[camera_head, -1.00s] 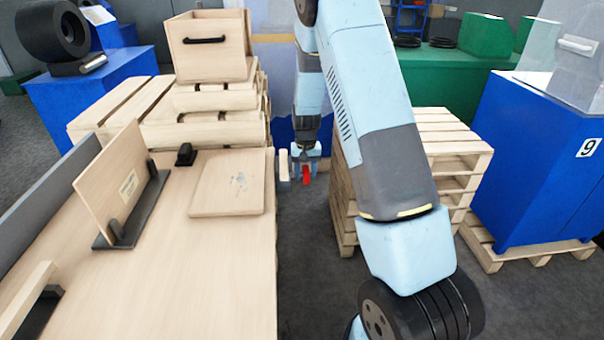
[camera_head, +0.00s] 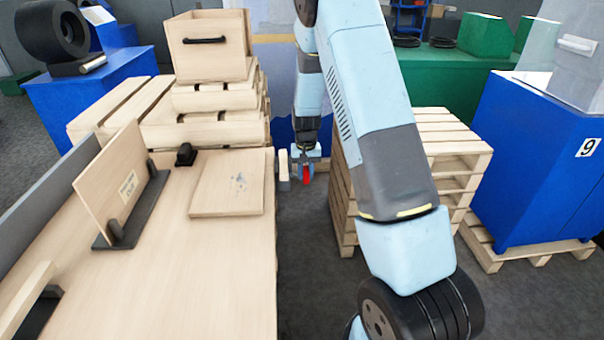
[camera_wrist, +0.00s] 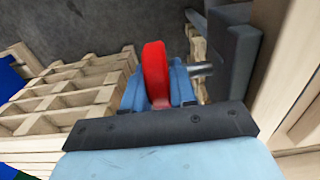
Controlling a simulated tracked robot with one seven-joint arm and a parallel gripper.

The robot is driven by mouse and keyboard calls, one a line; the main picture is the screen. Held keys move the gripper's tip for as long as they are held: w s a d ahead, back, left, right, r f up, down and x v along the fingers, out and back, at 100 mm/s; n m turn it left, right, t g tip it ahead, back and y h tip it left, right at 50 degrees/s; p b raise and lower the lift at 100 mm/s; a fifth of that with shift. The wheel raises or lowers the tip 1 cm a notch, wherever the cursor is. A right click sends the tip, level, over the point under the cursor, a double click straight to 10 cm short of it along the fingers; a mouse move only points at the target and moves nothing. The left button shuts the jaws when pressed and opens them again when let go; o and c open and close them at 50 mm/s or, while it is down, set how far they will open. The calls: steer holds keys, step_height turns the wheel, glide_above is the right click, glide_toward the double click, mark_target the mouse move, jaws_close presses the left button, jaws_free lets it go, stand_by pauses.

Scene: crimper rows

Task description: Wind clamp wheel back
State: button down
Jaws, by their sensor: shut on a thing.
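The red clamp wheel (camera_head: 307,174) is at the right edge of the wooden bench, beside a pale wooden clamp jaw (camera_head: 283,166). In the wrist view the red wheel (camera_wrist: 155,74) stands between the two blue fingers of my gripper (camera_wrist: 158,88). A metal spindle (camera_wrist: 201,70) runs from beside the wheel towards the grey clamp body (camera_wrist: 232,48) on the right. My gripper (camera_head: 306,168) points down and is shut on the wheel. The fingers partly hide the wheel's lower part.
The wooden bench (camera_head: 160,265) fills the left, with a flat board (camera_head: 228,180) on it and an upright labelled panel (camera_head: 122,182). Pallet stacks stand behind the bench and right of my arm (camera_head: 455,150). A blue cabinet (camera_head: 535,165) numbered 9 is at right. Grey floor lies between.

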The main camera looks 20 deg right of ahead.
steer(key=shift+s+a+t+h, duration=0.15)
steer(key=shift+t+h, duration=0.15)
steer(key=shift+t, duration=1.2)
steer(key=c, duration=1)
jaws_free()
steer(key=v, duration=1.3)
steer(key=shift+r, duration=0.35)
steer(key=shift+s, duration=0.1)
